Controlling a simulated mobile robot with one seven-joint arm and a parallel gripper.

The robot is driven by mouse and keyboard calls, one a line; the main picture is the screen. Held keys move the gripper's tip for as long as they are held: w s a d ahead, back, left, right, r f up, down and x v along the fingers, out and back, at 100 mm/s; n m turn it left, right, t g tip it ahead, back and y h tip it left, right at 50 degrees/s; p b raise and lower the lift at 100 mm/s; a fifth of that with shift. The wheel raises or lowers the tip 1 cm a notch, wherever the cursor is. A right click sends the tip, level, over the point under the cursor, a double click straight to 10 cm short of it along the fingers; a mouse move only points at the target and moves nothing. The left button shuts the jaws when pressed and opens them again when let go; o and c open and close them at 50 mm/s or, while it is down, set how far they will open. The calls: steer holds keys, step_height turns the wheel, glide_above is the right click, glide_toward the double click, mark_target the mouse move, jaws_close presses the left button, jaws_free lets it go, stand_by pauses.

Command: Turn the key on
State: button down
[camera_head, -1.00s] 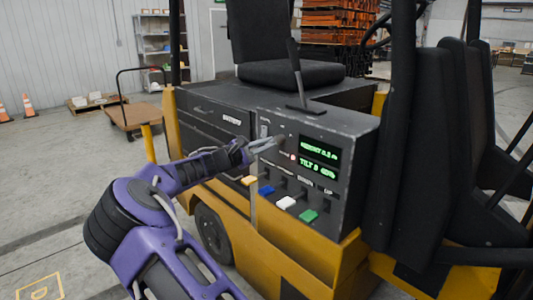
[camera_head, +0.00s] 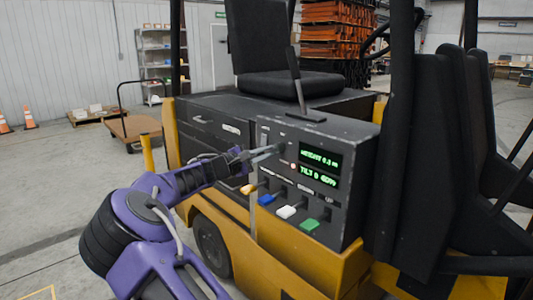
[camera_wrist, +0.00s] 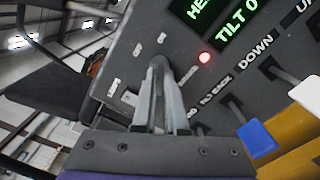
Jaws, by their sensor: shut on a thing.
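The key (camera_wrist: 158,63) shows only as a dark rounded end on the forklift's control panel (camera_wrist: 140,30); the rest is hidden between my fingers. My gripper (camera_wrist: 160,88) is shut on it, its two grey fingers close together and pointing at the panel. In the head view my gripper (camera_head: 268,151) reaches the upper left of the panel (camera_head: 345,190), left of the green displays, and the key cannot be made out. The panel and its lettering look tilted in the wrist view.
A red light (camera_wrist: 205,57) glows right of the fingertips. The seat (camera_head: 290,84) and a tall black lever (camera_head: 295,80) rise above the panel.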

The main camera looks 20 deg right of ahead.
steer(key=c, duration=1)
jaws_free()
steer(key=shift+o, duration=0.2)
steer(key=p+v, duration=0.1)
steer(key=v, duration=1.6)
steer(key=shift+a, duration=0.2)
